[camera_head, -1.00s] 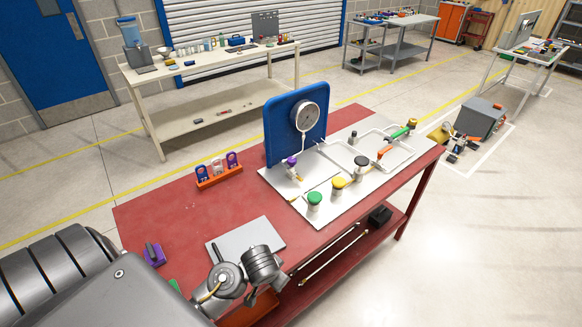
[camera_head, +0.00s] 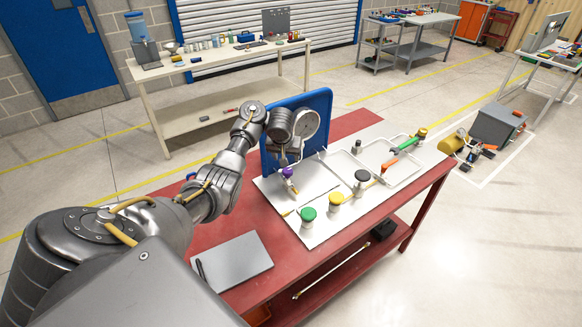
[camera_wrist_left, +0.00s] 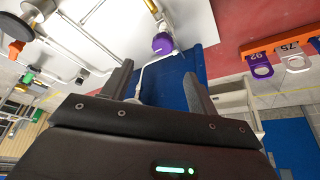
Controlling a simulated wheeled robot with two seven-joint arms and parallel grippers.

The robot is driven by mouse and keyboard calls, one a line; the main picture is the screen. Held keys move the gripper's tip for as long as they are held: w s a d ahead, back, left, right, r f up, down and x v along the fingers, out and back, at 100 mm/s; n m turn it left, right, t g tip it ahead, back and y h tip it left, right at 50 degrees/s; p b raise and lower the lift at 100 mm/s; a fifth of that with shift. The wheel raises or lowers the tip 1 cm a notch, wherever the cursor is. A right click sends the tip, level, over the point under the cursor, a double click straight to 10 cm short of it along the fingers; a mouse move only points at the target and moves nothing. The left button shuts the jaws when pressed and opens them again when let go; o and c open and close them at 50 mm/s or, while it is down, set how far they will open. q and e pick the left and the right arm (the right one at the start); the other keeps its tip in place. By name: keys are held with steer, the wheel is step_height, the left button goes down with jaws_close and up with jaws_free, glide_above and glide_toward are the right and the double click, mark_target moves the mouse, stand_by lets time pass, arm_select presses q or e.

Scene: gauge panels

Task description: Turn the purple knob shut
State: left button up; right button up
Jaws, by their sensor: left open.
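The purple knob (camera_head: 288,172) sits on a small valve on the pale plate, in front of the blue gauge board (camera_head: 318,104). It also shows at the top middle of the left wrist view (camera_wrist_left: 162,43). My left gripper (camera_wrist_left: 160,82) is open, with its two dark fingers apart and nothing between them but the blue board behind. In the head view my left wrist is beside the round gauge (camera_head: 306,124), just above the knob, and partly hides the board. The gripper is apart from the knob. My right gripper is not in view.
Green (camera_head: 308,214), yellow (camera_head: 335,199) and black (camera_head: 361,177) knobs stand on the pale plate (camera_head: 310,238), with pipes behind. A grey panel (camera_head: 235,262) lies on the red table (camera_head: 205,232). Hanging tags (camera_wrist_left: 262,65) show in the left wrist view.

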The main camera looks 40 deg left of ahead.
mark_target(287, 171)
arm_select(q)
steer(key=b+x, duration=0.1)
steer(key=x, duration=0.8)
steer(key=shift+s+a+f, duration=0.15)
steer(key=shift+a+f, duration=0.05)
steer(key=shift+x, duration=0.8)
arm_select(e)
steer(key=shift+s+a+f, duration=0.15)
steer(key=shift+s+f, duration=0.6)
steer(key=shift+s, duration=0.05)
arm_select(q)
steer(key=c, duration=1)
